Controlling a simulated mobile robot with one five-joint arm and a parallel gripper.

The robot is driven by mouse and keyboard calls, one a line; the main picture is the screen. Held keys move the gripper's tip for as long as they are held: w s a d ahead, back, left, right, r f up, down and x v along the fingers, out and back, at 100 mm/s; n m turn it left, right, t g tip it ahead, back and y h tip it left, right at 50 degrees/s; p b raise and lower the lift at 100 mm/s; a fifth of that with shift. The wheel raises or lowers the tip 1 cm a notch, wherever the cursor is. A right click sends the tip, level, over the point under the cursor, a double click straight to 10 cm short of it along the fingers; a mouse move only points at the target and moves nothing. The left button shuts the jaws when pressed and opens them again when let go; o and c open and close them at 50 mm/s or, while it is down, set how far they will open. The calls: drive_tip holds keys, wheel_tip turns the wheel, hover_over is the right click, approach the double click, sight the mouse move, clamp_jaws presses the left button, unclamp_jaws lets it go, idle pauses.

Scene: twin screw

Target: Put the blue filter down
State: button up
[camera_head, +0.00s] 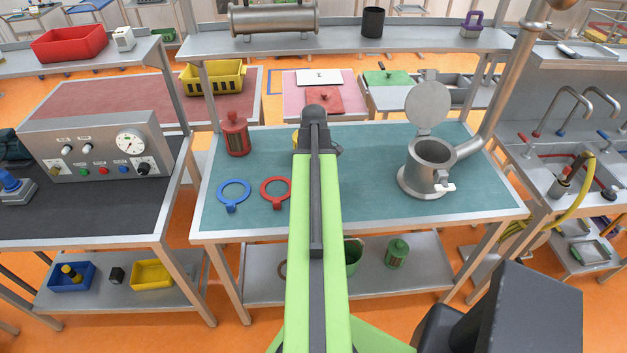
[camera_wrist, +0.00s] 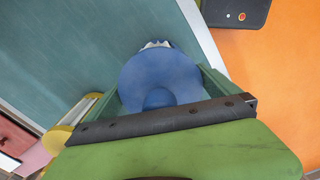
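The blue filter (camera_wrist: 160,75) shows in the wrist view as a round blue top with a small knob. It sits between the two green fingers of my gripper (camera_wrist: 165,90), which close on its sides. Behind it is the teal tabletop (camera_wrist: 70,45), whose pale metal edge runs close on the right. I cannot tell whether its underside touches the table. In the head view my green arm reaches over the teal table (camera_head: 375,195) and hides the blue filter and my gripper.
On the table are a red filter (camera_head: 236,135), a blue ring (camera_head: 234,193), a red ring (camera_head: 275,190) and a steel housing (camera_head: 430,165) with its lid raised. A green filter (camera_head: 397,254) stands on the shelf below. The tabletop between my arm and the housing is clear.

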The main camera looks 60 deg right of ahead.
wheel_tip(320, 180, up, 12)
drive_tip(key=p, duration=1.2)
drive_tip(key=shift+r, duration=0.25)
drive_tip(key=shift+f, duration=0.1)
drive_tip(key=w+a+m, duration=0.1)
drive_tip(key=w+a, duration=0.8)
drive_tip(key=a, duration=0.3)
drive_tip(key=w+a, duration=1)
drive_tip(key=a, duration=0.3)
drive_tip(key=w+a+m, duration=0.1)
drive_tip(key=w+a, duration=0.1)
drive_tip(key=a, duration=2.3)
drive_tip(key=shift+w+a+m, duration=0.3)
drive_tip(key=shift+w+m, duration=0.1)
drive_tip(key=shift+f, duration=0.1)
